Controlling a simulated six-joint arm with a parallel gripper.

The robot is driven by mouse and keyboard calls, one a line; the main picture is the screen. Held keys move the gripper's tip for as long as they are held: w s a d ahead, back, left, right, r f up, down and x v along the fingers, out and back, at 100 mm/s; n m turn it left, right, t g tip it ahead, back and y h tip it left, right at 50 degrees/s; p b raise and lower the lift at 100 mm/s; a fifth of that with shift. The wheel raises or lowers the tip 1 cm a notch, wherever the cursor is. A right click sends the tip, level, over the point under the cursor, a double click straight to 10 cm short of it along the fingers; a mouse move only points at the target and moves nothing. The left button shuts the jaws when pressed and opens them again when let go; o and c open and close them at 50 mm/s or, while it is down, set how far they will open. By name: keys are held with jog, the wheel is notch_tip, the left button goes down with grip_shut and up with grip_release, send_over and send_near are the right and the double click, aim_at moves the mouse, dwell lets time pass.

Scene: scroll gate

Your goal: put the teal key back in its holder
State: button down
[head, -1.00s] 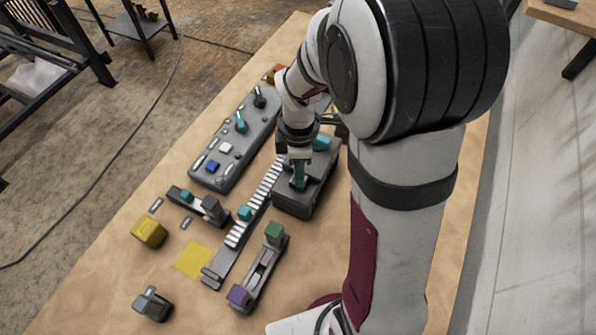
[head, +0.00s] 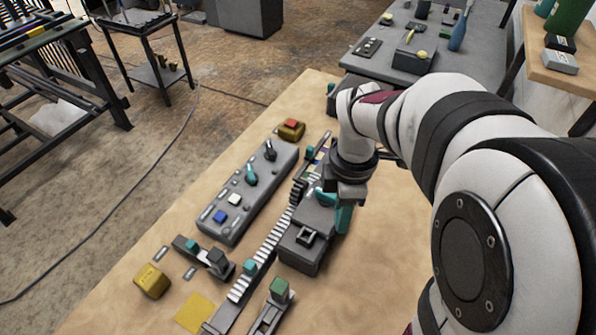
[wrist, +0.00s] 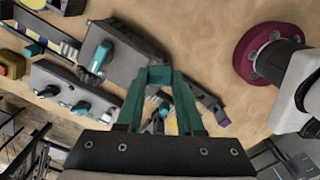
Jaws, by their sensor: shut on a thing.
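My gripper (head: 345,205) is shut on the teal key (head: 343,220), just right of a dark grey box (head: 302,255). In the wrist view the teal key (wrist: 160,75) sits between the gripper's tips (wrist: 160,82). Its lower end is hard to make out. The box has a square black socket (head: 308,236) on its near top, which looks empty; I cannot tell for certain whether this is the key's holder. A teal handle (head: 325,197) stands at the box's far end; it also shows in the wrist view (wrist: 100,57).
A white-toothed rack (head: 268,245) with a teal block (head: 250,267) runs left of the box. Beyond it lies a grey panel (head: 235,208) with knobs and buttons. Yellow (head: 152,281) and red-topped (head: 291,130) blocks stand nearby. Bare wood lies right of the gripper.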

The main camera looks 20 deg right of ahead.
jog(key=s+d+r, duration=0.3)
jog(key=d, duration=0.1)
jog(key=w+d+f, duration=0.1)
jog(key=w+d, duration=0.2)
jog(key=w, duration=0.4)
jog(key=w+d+f, duration=0.2)
jog(key=w+d, duration=0.1)
jog(key=w, duration=0.4)
jog(key=shift+w+d+f, duration=0.4)
jog(key=shift+w+f, duration=0.75)
jog(key=shift+f, duration=0.25)
jog(key=shift+w+d+f, duration=0.4)
jog(key=shift+w+f, duration=0.7)
jog(key=shift+f, duration=0.25)
jog(key=shift+w+d+f, duration=0.4)
jog(key=shift+w+f, duration=0.75)
jog(key=shift+f, duration=0.25)
jog(key=shift+f, duration=1.45)
jog(key=shift+c, duration=2.3)
grip_release()
jog(key=shift+o, duration=0.3)
